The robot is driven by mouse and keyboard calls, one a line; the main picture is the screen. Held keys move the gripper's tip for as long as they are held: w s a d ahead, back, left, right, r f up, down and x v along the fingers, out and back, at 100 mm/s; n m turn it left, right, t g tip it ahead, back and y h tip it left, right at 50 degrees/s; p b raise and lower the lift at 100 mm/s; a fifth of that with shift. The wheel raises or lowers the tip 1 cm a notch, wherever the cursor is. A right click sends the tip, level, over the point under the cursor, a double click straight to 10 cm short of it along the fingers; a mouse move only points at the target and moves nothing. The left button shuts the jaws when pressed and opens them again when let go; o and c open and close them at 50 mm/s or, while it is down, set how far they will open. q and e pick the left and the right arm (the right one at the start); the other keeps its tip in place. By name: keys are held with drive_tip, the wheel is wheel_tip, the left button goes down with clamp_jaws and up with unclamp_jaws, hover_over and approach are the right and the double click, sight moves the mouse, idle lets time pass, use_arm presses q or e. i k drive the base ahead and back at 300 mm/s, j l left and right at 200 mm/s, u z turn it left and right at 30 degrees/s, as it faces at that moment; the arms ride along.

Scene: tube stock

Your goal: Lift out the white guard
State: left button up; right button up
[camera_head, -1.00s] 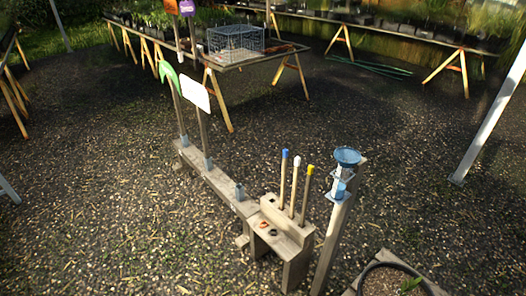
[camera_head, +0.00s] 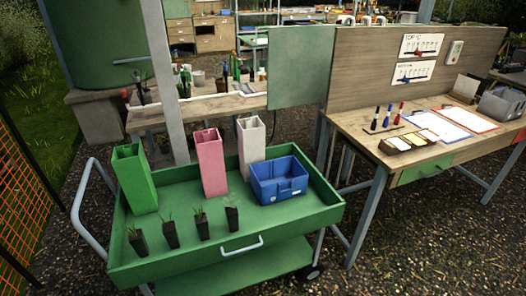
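The white guard (camera_head: 251,146) is a tall, square, open-topped tube. It stands upright at the back of the green cart tray (camera_head: 229,256), behind the blue crate and right of the pink guard. The pink guard (camera_head: 212,162) stands upright left of it. The green guard (camera_head: 134,180) stands upright at the tray's left end. The lower part of the white guard is partly hidden by the blue crate (camera_head: 279,181). Neither of my grippers shows in the head view.
Several small black pots with seedlings (camera_head: 170,234) stand along the tray's front. A wooden workbench (camera_head: 352,121) with pens, cards and clipboards stands at the right. A grey post (camera_head: 165,80) rises behind the cart. Orange netting (camera_head: 17,195) is at the left edge. Gravel is open at lower right.

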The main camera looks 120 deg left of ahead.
sight(251, 130)
drive_tip(key=u, duration=3.9)
